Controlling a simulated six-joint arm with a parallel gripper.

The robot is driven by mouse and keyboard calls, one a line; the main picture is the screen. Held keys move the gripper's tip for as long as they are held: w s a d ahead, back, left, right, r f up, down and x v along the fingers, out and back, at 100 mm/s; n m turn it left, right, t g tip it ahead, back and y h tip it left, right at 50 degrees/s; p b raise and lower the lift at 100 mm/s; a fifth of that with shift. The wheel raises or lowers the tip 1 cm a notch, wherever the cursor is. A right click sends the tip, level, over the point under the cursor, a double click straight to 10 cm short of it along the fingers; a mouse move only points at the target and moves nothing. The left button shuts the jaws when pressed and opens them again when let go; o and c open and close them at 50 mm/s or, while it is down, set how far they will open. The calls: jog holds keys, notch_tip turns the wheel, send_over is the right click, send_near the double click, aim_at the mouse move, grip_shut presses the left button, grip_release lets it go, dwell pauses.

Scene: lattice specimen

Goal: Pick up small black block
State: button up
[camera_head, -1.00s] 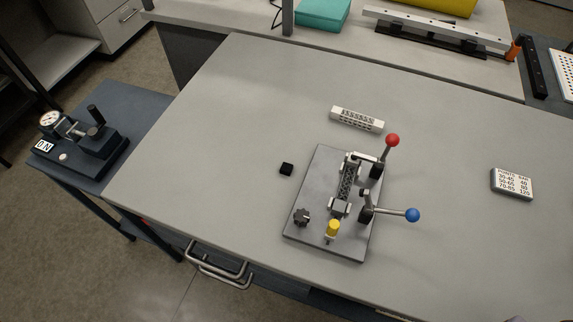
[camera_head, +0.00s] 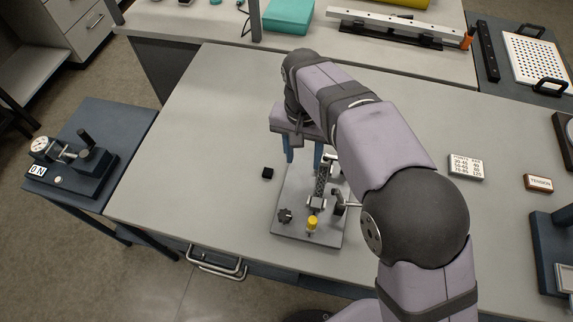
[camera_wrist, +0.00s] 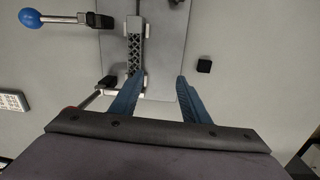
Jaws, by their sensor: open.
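The small black block (camera_head: 267,173) lies on the grey bench top, just left of the fixture plate in the head view. In the wrist view the black block (camera_wrist: 204,66) is to the right of the plate, up and right of my fingers. My gripper (camera_wrist: 162,78) has its two blue fingers apart with nothing held between them. In the head view my gripper (camera_head: 303,155) hangs over the far end of the fixture, up and to the right of the block and apart from it.
The fixture plate (camera_head: 290,228) carries a lattice piece (camera_wrist: 135,54), a yellow knob (camera_head: 312,222), a black knob and levers, one with a blue ball (camera_wrist: 30,18). A printed card (camera_head: 466,167) lies to the right. The bench left of the block is clear.

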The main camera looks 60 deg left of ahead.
send_near(268, 172)
jog(key=shift+s+d+f+n+y+p, duration=0.2)
jog(key=shift+d+f+n+y+p, duration=0.1)
jog(key=shift+d+n+p, duration=0.1)
jog(key=shift+w+a+f+p, duration=0.1)
jog(key=shift+f+p, duration=0.8)
jog(key=shift+f, duration=0.95)
jog(key=shift+w+a+f+p, duration=0.15)
jog(key=shift+f+p, duration=0.75)
jog(key=shift+f, duration=0.95)
jog(key=shift+d, duration=0.1)
grip_shut()
